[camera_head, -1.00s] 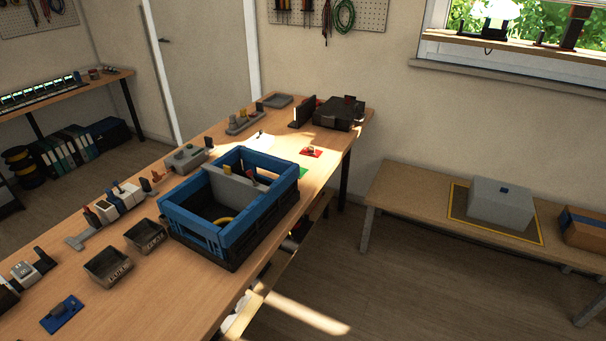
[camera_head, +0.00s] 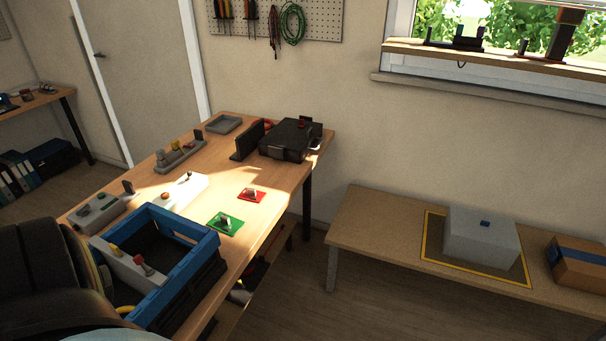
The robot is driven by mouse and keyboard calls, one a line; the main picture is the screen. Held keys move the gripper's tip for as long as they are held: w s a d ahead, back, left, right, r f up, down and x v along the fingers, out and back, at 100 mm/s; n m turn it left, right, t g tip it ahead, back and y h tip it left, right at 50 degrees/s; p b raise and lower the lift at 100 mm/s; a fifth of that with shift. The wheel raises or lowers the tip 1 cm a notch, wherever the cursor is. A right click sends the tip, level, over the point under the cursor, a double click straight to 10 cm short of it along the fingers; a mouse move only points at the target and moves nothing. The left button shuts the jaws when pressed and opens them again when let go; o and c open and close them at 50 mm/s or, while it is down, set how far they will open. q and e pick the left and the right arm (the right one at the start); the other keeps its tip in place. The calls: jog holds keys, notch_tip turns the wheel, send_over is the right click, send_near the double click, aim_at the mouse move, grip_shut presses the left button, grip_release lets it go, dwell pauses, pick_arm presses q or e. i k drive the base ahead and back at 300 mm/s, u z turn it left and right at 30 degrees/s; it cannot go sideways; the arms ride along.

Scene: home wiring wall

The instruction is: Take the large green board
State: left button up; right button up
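A green board (camera_head: 223,223) lies flat on the wooden workbench, just right of the blue crate's far corner. A small grey and dark part stands on it. A similar red board (camera_head: 252,195) lies a little farther back. No gripper shows in the head view. A large dark rounded shape, probably part of my own arm, fills the lower left and hides part of the bench and of the crate.
The open blue crate (camera_head: 206,238) stands beside the green board. A black case (camera_head: 290,139) sits at the bench's far end. A low bench (camera_head: 350,215) on the right holds a grey box (camera_head: 481,238) and a cardboard box (camera_head: 580,262). Floor lies between the benches.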

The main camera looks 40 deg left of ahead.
aim_at(227, 225)
jog(key=u, duration=0.2)
jog(key=i, duration=1.15)
jog(key=u, duration=0.85)
